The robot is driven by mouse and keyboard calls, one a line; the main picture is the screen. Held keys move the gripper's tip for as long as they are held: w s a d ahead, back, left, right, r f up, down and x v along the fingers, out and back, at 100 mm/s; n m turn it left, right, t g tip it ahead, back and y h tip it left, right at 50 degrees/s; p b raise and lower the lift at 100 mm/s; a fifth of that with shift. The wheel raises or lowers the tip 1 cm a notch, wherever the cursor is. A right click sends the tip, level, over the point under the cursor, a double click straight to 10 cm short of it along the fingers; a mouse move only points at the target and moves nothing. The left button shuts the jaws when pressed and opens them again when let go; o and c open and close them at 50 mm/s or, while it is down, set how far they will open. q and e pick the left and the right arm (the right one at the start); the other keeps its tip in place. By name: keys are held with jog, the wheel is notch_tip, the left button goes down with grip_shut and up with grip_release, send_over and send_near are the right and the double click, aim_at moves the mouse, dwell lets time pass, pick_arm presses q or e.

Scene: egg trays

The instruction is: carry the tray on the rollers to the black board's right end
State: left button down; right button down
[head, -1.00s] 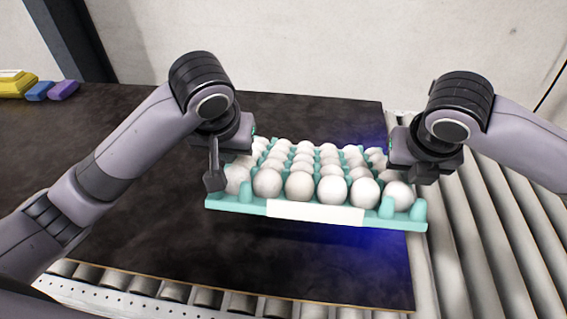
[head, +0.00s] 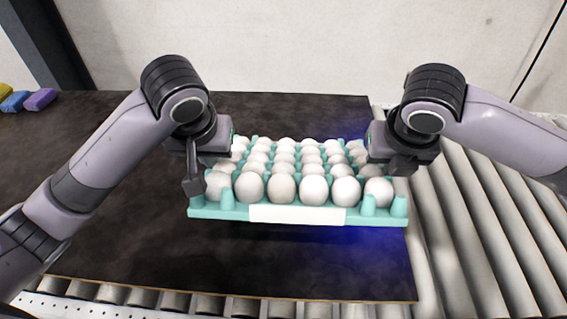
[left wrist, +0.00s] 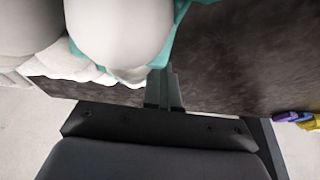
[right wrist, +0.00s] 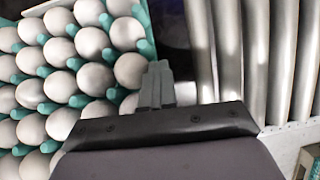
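The teal tray (head: 222,212) is full of white eggs (head: 281,188) and has a white label on its near side. It is over the right end of the black board (head: 120,235), nearly level, with a dark shadow below its near edge. Its near right corner reaches about the board's right edge. My left gripper (head: 193,182) is shut on the tray's left edge; the left wrist view shows the fingers (left wrist: 165,88) there, close together. My right gripper (head: 402,165) is shut on the right edge; its fingers (right wrist: 156,85) show in the right wrist view. The tray's underside is hidden.
Metal rollers (head: 460,210) run along the board's right side, and a roller strip (head: 170,297) runs along its near edge. Blue (head: 15,101) and purple (head: 41,99) objects lie at the far left. A pale wall stands behind.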

pick_arm(q)
jog(key=shift+s+a+r+m+h, duration=0.25)
jog(key=shift+a+m+h, duration=0.05)
jog(key=shift+a, duration=0.05)
jog(key=c, duration=1.4)
grip_release()
jog(key=shift+a, duration=0.3)
pick_arm(e)
jog(key=shift+s+d+r+n+y, duration=0.2)
jog(key=shift+s+d+n+y, duration=0.15)
jog(key=shift+d, duration=0.25)
pick_arm(q)
jog(key=shift+a+f, duration=0.1)
pick_arm(e)
jog(key=c, duration=1.4)
grip_release()
jog(key=shift+d, duration=0.1)
pick_arm(q)
jog(key=v, duration=1.2)
pick_arm(e)
jog(key=v, duration=1.2)
